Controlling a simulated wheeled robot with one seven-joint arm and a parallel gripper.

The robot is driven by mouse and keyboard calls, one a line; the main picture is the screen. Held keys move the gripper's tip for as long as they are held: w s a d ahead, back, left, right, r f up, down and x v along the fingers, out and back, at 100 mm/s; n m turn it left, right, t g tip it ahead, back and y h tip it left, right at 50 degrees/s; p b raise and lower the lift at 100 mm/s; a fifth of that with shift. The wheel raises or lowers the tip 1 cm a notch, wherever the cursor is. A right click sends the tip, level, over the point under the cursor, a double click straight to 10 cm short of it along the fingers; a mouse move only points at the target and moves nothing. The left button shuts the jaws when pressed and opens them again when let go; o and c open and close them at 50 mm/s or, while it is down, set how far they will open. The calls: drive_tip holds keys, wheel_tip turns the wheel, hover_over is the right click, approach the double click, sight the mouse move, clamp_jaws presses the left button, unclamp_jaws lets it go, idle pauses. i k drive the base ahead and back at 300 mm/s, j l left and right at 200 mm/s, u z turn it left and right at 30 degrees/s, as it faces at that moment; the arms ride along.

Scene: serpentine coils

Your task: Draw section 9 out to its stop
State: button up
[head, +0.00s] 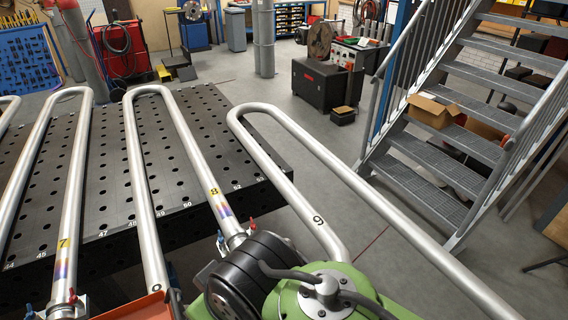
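The near end of section 9 is hidden.
The perforated black table (205,112) bears similar tubes, including section 8 (186,137) and section 7 (66,200). Red and blue valve handles (220,238) stand near section 8's near end. Metal stairs (445,145) rise on the right; open floor (370,235) lies between.

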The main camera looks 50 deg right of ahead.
sight(491, 304)
drive_tip(key=z, duration=1.85)
drive_tip(key=k+j+u, duration=0.4)
drive_tip(key=j, duration=0.25)
drive_tip(key=i, duration=0.05)
